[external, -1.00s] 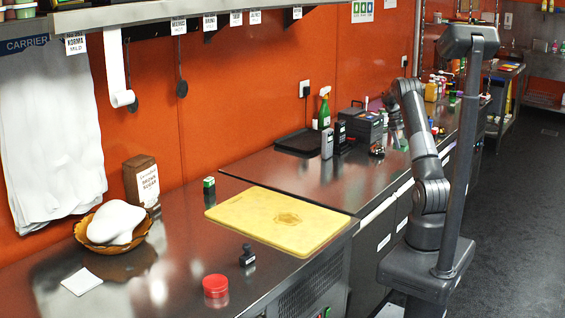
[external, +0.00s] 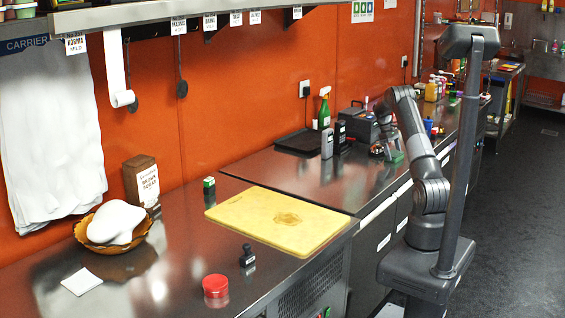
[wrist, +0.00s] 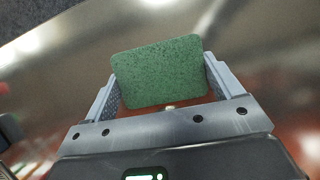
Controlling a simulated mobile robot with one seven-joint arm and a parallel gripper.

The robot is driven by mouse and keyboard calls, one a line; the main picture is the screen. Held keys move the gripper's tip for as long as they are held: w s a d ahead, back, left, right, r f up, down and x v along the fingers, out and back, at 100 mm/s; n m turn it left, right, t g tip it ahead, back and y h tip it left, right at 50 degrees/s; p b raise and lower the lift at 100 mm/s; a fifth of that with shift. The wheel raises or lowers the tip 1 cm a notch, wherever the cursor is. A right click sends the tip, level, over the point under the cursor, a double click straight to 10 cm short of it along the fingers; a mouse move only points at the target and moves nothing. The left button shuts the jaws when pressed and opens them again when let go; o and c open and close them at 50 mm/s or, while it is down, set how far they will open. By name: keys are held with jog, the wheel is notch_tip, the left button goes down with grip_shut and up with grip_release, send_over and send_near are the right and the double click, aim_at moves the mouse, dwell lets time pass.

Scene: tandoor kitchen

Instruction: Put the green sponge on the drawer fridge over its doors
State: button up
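In the wrist view, the green sponge (wrist: 160,72) sits between the two fingers of my gripper (wrist: 163,88). Both fingers appear to press on its sides, and it is slightly tilted in the picture. In the external view my gripper (external: 391,142) is small, over the far part of the steel counter, with the green sponge (external: 396,157) at its tip. I cannot tell how far the sponge is above the surface. A steel-topped unit (external: 290,172) with labelled fronts below runs along the wall; I cannot tell for sure which unit is the drawer fridge.
The near counter holds a yellow cutting board (external: 262,208), a red-lidded jar (external: 215,287), a black stamp-like object (external: 247,256) and a bread basket (external: 82,232). A black tray (external: 297,143), spray bottle (external: 324,110) and dark box (external: 360,124) stand by the wall. Bare steel lies before the tray.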

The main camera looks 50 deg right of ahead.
jog(key=o, duration=0.3)
